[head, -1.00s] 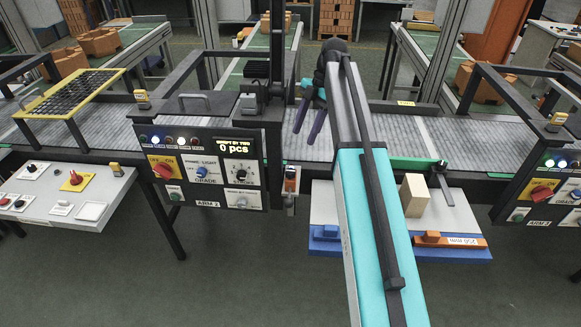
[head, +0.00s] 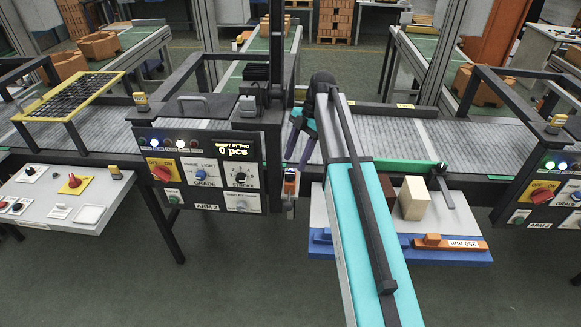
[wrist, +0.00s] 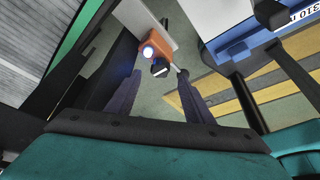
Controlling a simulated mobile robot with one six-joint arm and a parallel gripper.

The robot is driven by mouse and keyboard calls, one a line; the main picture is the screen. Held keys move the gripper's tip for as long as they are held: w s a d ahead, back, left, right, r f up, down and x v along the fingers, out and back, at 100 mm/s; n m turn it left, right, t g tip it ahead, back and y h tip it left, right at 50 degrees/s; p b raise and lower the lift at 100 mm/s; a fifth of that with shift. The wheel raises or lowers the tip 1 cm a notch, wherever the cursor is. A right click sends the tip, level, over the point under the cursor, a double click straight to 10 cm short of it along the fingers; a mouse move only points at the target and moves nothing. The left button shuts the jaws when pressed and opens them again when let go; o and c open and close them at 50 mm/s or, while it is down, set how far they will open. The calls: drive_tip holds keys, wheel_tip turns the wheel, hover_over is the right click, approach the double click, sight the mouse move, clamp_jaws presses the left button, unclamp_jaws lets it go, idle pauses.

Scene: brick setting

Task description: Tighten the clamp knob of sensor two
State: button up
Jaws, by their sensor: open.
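The orange sensor (head: 290,184) sits on a bracket at the front rail, just right of the ARM 2 panel. In the wrist view the sensor (wrist: 183,47) shows a glowing bluish-white light on its face. A small dark knob (wrist: 160,69) with a pale line across it sticks out beside the orange body. My gripper (head: 297,162) is open, its dark purple fingers pointing down a little above the sensor. In the wrist view my gripper (wrist: 159,78) has its fingers spread on either side of the knob's line of sight, holding nothing. I cannot tell the exact gap to the knob.
The ARM 2 panel (head: 203,172) stands left of the sensor. A conveyor belt (head: 375,133) runs behind. A blue-edged board (head: 460,256) at right holds a pale block (head: 413,197), a dark brown block (head: 387,196) and an orange gauge (head: 450,243).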

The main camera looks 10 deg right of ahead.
sight(290, 173)
drive_tip(key=shift+p+x, duration=0.55)
drive_tip(key=shift+x, duration=1.8)
drive_tip(key=c, duration=1)
drive_tip(key=shift+c, duration=0.2)
